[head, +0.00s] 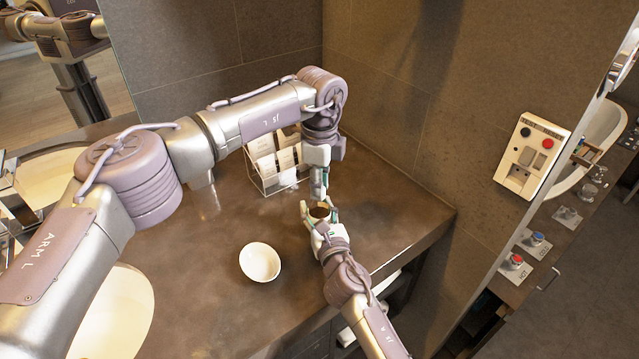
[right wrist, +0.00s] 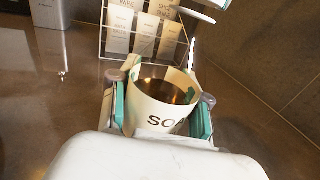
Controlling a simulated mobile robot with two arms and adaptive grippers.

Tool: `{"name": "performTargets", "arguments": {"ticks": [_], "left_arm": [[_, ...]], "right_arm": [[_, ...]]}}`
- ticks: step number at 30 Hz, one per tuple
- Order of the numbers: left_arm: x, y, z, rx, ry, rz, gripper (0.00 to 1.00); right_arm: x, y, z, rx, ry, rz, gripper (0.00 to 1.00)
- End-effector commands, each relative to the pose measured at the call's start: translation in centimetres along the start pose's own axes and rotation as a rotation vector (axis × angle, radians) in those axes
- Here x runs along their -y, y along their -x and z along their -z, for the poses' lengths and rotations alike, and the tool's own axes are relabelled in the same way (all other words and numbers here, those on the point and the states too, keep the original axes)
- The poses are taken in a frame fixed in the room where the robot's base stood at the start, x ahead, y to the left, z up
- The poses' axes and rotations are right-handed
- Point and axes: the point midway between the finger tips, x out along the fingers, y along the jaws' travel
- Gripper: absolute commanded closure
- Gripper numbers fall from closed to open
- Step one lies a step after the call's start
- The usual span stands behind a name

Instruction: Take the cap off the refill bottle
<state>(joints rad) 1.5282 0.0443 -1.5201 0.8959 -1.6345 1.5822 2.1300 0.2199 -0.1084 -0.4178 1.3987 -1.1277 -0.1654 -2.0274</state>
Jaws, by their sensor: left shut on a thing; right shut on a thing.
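A round container with a white wall lettered "SO…" (right wrist: 155,118) is in my right gripper, upright, with a glossy brown round top. In the head view only its brown top (head: 320,212) shows clearly. I take it as the refill bottle. My right gripper (head: 319,215) is shut around its sides, with teal pads left and right in the right wrist view (right wrist: 160,108). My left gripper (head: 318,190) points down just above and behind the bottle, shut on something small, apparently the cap. The cap itself is too hidden to make out.
A wire rack with white packets (head: 275,163) stands behind on the dark counter (head: 205,265). A white bowl (head: 260,262) sits left of my right gripper. Sinks are at far left. The tiled wall and counter edge are close on the right.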

Motion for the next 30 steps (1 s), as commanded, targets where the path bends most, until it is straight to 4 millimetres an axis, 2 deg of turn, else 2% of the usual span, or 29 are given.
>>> {"name": "performTargets", "arguments": {"ticks": [3, 5, 23, 30], "left_arm": [[0.02, 0.02, -0.02, 0.0, 0.128, 0.001, 1.0], [0.02, 0.02, -0.02, 0.0, 0.154, 0.001, 1.0], [0.02, 0.05, -0.02, 0.0, 0.15, 0.001, 1.0], [0.05, 0.64, -0.01, 0.0, 0.15, 0.001, 1.0]], "right_arm": [[0.01, 0.03, 0.14, -0.002, 0.0, 0.001, 1.0], [0.01, 0.03, 0.14, -0.002, 0.0, 0.001, 1.0], [0.01, 0.03, 0.14, -0.002, 0.0, 0.0, 1.0], [0.01, 0.03, 0.14, -0.003, 0.0, 0.0, 1.0]]}}
